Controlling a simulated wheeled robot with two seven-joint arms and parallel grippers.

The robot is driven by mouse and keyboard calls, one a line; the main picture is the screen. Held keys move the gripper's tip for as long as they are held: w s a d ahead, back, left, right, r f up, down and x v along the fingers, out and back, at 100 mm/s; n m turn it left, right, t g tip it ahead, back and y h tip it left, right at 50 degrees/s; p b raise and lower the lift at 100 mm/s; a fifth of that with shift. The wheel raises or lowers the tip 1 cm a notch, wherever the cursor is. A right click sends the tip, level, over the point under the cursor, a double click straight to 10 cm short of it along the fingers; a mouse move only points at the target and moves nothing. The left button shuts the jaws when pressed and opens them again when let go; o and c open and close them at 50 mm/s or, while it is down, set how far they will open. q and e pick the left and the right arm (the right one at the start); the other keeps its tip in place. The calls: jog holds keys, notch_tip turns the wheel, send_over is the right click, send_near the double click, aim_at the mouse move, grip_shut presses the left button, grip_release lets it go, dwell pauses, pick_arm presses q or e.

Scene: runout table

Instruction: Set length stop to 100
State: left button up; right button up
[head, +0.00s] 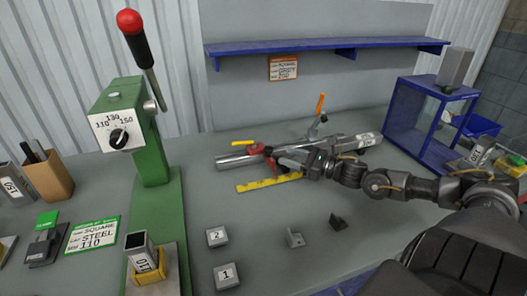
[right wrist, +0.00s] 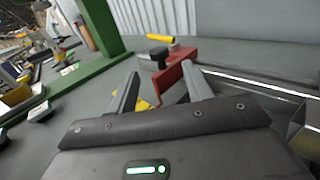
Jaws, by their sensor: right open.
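The length stop is a red block (head: 257,148) with a black knob (right wrist: 158,53), on a metal rail (head: 237,160) behind a yellow ruler strip (head: 262,185). My right gripper (head: 279,158) reaches in from the right, close to the stop. In the right wrist view its two fingers are spread, with the red block (right wrist: 173,73) ahead of and partly between the tips. I cannot tell whether a finger touches it. Part of the yellow strip (right wrist: 143,104) shows between the fingers. The scale marks are too small to read. My left gripper is not in view.
A green machine (head: 157,206) with a dial and red-knobbed lever stands at left. An orange-handled lever (head: 320,104) rises behind the rail. Blocks marked 2 (head: 217,236) and 1 (head: 226,276) and two dark brackets (head: 294,238) lie in front. A blue frame (head: 420,125) stands right.

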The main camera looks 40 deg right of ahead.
aim_at(267, 148)
jog(key=p+x, duration=0.1)
jog(key=x, duration=0.7)
jog(key=shift+w+a+r, duration=0.1)
jog(key=shift+w, duration=0.1)
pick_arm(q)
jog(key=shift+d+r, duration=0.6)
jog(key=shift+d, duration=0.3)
pick_arm(e)
jog(key=shift+w+a, duration=0.35)
jog(key=shift+w, duration=0.25)
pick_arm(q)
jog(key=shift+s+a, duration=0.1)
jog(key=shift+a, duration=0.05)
